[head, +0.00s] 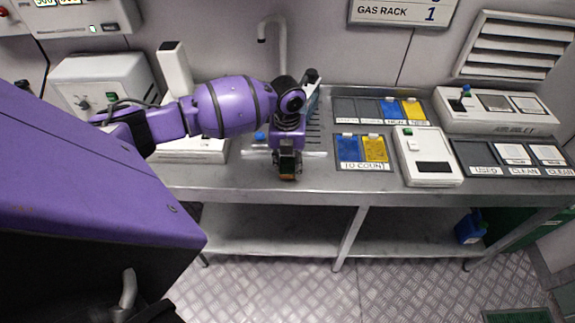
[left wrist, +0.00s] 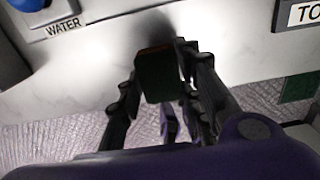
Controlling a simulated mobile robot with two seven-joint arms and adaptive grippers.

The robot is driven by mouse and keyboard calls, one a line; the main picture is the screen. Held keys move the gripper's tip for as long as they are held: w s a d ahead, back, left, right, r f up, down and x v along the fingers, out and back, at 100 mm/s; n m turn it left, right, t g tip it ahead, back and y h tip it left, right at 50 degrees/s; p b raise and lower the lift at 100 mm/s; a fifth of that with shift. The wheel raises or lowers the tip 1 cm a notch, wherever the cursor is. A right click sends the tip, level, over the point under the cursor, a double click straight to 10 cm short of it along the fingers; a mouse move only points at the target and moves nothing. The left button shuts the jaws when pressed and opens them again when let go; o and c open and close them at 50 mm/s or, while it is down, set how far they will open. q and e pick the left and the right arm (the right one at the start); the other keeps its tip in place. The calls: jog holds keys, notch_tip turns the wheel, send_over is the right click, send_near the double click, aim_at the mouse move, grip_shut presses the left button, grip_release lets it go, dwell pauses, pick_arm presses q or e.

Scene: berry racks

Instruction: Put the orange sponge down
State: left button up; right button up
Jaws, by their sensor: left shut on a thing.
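My left gripper (head: 288,160) points down over the front edge of the metal counter (head: 240,175). It is shut on the orange sponge (head: 287,172), a small block with a dark green face and an orange-brown part. In the left wrist view the sponge (left wrist: 157,77) looks dark and shaded, between the two black fingers. The counter's pale front strip lies behind it, and patterned floor shows below. I cannot tell whether the sponge touches the counter. My right gripper is not in view.
Blue and yellow cards (head: 374,149) lie by the TO COUNT label. A white scale-like device (head: 428,155) and labelled trays (head: 480,157) stand further right. A tap (head: 283,45) rises behind my arm. A lower shelf (head: 275,232) holds a blue container (head: 469,228).

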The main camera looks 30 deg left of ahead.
aim_at(287, 165)
pick_arm(q)
jog(key=shift+f, duration=0.65)
jog(key=shift+f, duration=0.15)
jog(key=o, duration=1)
jog(key=shift+o, duration=0.2)
notch_tip(287, 165, up, 12)
